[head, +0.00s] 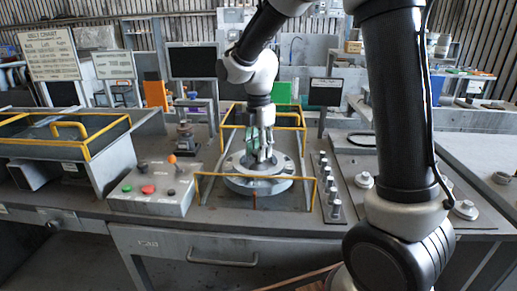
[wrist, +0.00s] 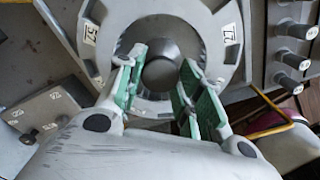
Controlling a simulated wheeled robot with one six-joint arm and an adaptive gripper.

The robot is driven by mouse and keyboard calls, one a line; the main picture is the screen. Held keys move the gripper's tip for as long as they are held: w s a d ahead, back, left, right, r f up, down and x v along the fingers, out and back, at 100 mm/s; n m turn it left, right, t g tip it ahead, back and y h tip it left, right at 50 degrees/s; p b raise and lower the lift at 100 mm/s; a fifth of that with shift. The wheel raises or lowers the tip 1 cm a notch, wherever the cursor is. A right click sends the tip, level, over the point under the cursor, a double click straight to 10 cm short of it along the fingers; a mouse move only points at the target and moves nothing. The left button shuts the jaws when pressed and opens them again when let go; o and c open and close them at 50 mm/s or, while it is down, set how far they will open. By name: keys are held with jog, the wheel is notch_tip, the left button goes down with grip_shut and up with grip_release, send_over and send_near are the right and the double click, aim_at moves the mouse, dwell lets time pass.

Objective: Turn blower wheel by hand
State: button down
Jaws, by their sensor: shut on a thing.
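The blower wheel, a round grey disc (head: 258,186), lies flat inside a yellow-railed frame on the bench in the head view. In the wrist view its pale ring (wrist: 195,25) carries small white labels, with a dark round hub (wrist: 160,74) at the middle. My gripper (head: 262,156) points down over the middle of the disc. In the wrist view the green-padded fingers of my gripper (wrist: 161,66) stand on either side of the hub, shut on it. The exact contact between pads and hub is hard to see.
Yellow rails (head: 256,177) border the disc at front and back. A button box (head: 155,189) stands to the left. A row of knobs (head: 329,187) stands close on the right. A dark screen (head: 193,61) is behind.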

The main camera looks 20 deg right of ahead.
jog(key=shift+n, duration=0.9)
jog(key=c, duration=0.9)
grip_release()
jog(key=shift+c, duration=0.2)
notch_tip(320, 180, up, 12)
